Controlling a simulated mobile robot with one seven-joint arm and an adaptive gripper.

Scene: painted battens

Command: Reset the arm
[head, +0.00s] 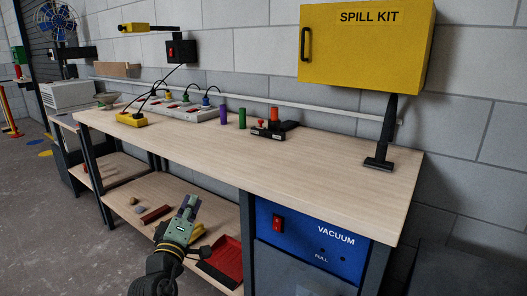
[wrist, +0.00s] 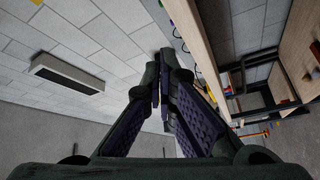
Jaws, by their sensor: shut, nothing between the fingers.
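My gripper (head: 189,208) is in front of the workbench in the head view, below the level of its top and over the lower shelf area. It points up and away from my body. In the wrist view my gripper (wrist: 162,108) has its two dark purple pads together at the tips. It is shut and holds nothing. It appears clear of the bench. Part of the lower shelf is hidden behind my arm.
The workbench (head: 320,168) holds a power strip (head: 190,112), a purple cylinder (head: 223,117), a green cylinder (head: 242,118) and a black device (head: 268,131). A yellow spill kit box (head: 365,50) hangs above. A red tray (head: 222,262) lies on the lower shelf (head: 180,190). Floor at left is open.

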